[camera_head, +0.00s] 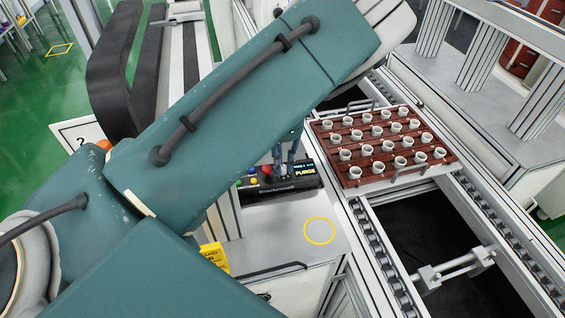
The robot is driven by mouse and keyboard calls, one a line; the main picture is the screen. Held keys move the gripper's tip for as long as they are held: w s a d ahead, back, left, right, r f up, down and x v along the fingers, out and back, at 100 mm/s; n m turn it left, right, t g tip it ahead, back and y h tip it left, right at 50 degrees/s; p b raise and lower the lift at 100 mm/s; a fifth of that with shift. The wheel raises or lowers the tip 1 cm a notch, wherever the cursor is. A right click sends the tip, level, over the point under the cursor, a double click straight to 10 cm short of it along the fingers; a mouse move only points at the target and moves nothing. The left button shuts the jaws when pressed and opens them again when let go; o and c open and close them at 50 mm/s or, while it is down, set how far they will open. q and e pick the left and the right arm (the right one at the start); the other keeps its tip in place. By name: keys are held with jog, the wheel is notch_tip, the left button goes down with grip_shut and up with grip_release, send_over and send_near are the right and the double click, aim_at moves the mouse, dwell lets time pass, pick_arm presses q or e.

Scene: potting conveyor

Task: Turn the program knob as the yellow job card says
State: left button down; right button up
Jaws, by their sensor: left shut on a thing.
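A dark control box (283,190) sits on the grey bench, with red and yellow buttons on its top. Its small display (305,169) reads "PURGE" in yellow. My left gripper (284,168) points down at the box, right of the buttons, and is shut on the program knob. The knob itself is hidden by the fingers. The yellow job card (214,257) stands at the bench's left, partly covered by my left arm, and its text is too small to read. My right gripper is not in view.
My teal left arm covers much of the view. A brown tray (351,182) with many white pots stands on the conveyor (375,245) to the right. A yellow ring (319,230) marks a clear spot on the bench in front of the box.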

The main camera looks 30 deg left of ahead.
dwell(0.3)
pick_arm(q)
jog(key=c, duration=1.6)
grip_release()
